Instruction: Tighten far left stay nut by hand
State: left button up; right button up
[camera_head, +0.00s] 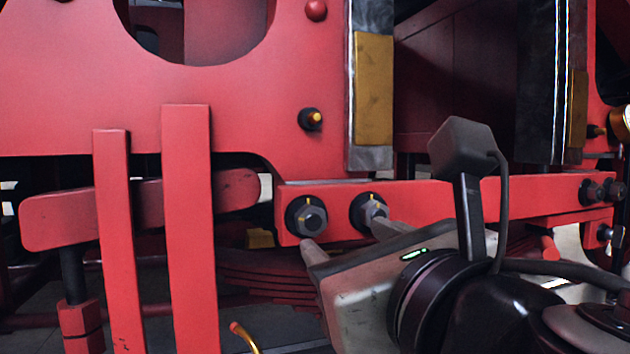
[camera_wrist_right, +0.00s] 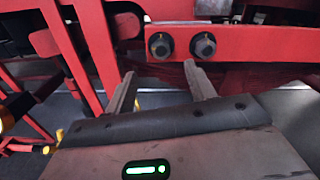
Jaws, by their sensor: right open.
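A red horizontal stay bar (camera_head: 450,203) carries dark hex nuts. The far left stay nut (camera_head: 306,217) sits at its left end, with a small yellow mark at its top. A second nut (camera_head: 369,212) sits just right of it, also with a yellow mark. In the right wrist view the left nut (camera_wrist_right: 160,46) and its neighbour (camera_wrist_right: 203,46) show above my fingers. My right gripper (camera_head: 341,233) is open and empty, fingers pointing at the bar from below. In the wrist view the gripper (camera_wrist_right: 160,76) shows its fingers apart, below the nuts, with neither nut between them. My left gripper is out of view.
Two upright red bars (camera_head: 188,230) stand left of the stay, before a horizontal red beam (camera_head: 60,218). More nuts (camera_head: 591,192) sit at the stay's right end. A red frame plate (camera_head: 230,110) rises above.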

aim_at(313, 216)
jog(key=p+x, duration=0.3)
jog(key=x, duration=0.7)
jog(key=shift+w+f, duration=0.1)
jog(key=shift+w, duration=0.2)
jog(key=c, duration=1)
